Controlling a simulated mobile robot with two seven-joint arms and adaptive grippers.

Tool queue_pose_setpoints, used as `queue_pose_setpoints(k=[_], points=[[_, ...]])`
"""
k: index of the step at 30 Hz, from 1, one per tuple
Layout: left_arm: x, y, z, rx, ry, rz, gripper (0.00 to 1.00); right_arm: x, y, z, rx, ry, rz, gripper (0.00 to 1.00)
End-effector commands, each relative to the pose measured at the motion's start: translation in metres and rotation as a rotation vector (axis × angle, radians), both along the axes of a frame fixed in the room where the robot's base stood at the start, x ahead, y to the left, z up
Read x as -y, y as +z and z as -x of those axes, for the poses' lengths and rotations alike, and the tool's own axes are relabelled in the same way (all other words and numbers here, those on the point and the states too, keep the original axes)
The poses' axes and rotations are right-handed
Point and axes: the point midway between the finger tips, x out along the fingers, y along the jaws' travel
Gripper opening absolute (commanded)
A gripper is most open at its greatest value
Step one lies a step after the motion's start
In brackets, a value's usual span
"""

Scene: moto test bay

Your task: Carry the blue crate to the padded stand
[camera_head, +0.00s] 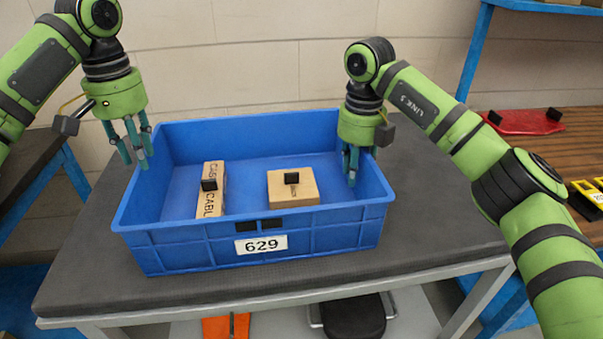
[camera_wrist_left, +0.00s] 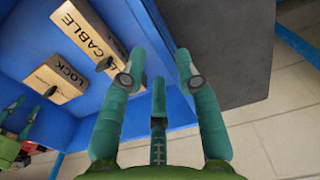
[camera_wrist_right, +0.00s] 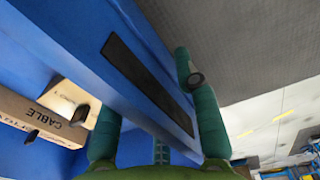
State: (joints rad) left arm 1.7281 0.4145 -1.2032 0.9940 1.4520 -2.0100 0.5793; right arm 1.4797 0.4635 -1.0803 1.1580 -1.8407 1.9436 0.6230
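The blue crate (camera_head: 330,235), labelled 629, sits on a grey-topped table (camera_head: 440,225). It holds a long box marked CABLE (camera_head: 205,203) and a shorter tan box (camera_head: 307,190). My left gripper (camera_head: 138,160) is open at the crate's left rim, one finger over the inside and one over the outside; I cannot tell whether it touches. My right gripper (camera_head: 359,165) is open around the right wall, one finger inside and one outside; the wall hides the inner fingertip in the right wrist view (camera_wrist_right: 155,110). I cannot tell which surface is the padded stand.
A dark-topped surface on a blue frame (camera_head: 70,170) stands at the left. A blue-framed wooden bench (camera_head: 560,150) at the right holds a red item (camera_head: 525,121) and yellow-and-black items (camera_head: 588,193). A pale wall (camera_head: 240,60) is behind. Orange and black items lie below the table.

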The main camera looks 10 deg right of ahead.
Motion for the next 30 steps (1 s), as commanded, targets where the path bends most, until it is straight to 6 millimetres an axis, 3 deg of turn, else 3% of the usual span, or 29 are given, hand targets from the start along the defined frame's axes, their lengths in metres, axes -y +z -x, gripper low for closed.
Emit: queue_pose_setpoints(k=[1,6,14,17,30], points=[[0.0,0.013,0.0,0.005,0.004,-0.001,0.32,0.0,0.0,0.0,0.0,0.0,0.0,0.32],[0.0,0.039,0.0,0.002,0.003,-0.001,0.32,0.0,0.0,0.0,0.0,0.0,0.0,0.32],[0.0,0.055,0.001,0.0,0.001,-0.001,0.32,0.0,0.005,0.0,0.001,0.0,0.0,0.32],[0.0,0.055,0.001,0.0,0.001,0.0,0.32,0.0,0.017,0.0,0.003,0.0,0.0,0.32],[0.0,0.055,0.001,0.0,0.001,0.0,0.32,0.0,0.103,0.0,0.005,-0.003,0.001,0.32]])
